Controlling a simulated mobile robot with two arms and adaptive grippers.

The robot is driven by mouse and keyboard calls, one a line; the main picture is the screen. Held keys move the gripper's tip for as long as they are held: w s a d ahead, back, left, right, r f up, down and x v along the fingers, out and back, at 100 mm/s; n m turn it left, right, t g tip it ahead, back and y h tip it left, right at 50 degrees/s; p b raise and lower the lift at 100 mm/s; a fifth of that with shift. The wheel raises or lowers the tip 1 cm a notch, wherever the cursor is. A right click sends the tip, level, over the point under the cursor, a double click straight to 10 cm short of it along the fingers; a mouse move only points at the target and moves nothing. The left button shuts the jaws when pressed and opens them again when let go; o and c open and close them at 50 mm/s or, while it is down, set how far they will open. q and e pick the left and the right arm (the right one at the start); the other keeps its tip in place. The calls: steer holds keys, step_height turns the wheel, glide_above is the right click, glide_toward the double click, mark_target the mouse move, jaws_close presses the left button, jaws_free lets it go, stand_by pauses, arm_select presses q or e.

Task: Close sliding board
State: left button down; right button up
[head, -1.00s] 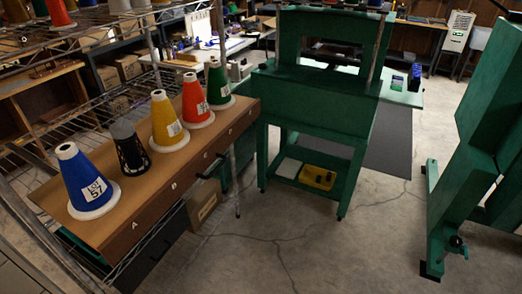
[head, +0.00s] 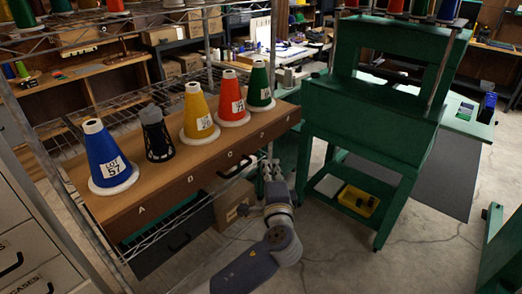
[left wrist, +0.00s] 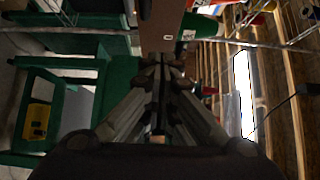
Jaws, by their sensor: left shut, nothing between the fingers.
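The sliding board (head: 165,188) is a long brown wooden board on a wire rack in the head view, its front edge lettered. It juts out from the rack and carries a row of cones. My left gripper (head: 272,168) is shut and empty, at the front of the board near its far right end. In the left wrist view, the closed fingers (left wrist: 158,82) point at the brown board (left wrist: 160,25). I cannot tell whether they touch it. My right gripper is not in view.
A green machine stand (head: 365,120) is close to the right of my arm. Concrete floor is open in front.

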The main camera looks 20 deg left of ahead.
mark_target(258, 141)
arm_select(q)
steer(key=w+a+p, duration=0.2)
steer(key=w+a, duration=0.3)
steer(key=w, duration=0.1)
steer(key=shift+a, duration=0.4)
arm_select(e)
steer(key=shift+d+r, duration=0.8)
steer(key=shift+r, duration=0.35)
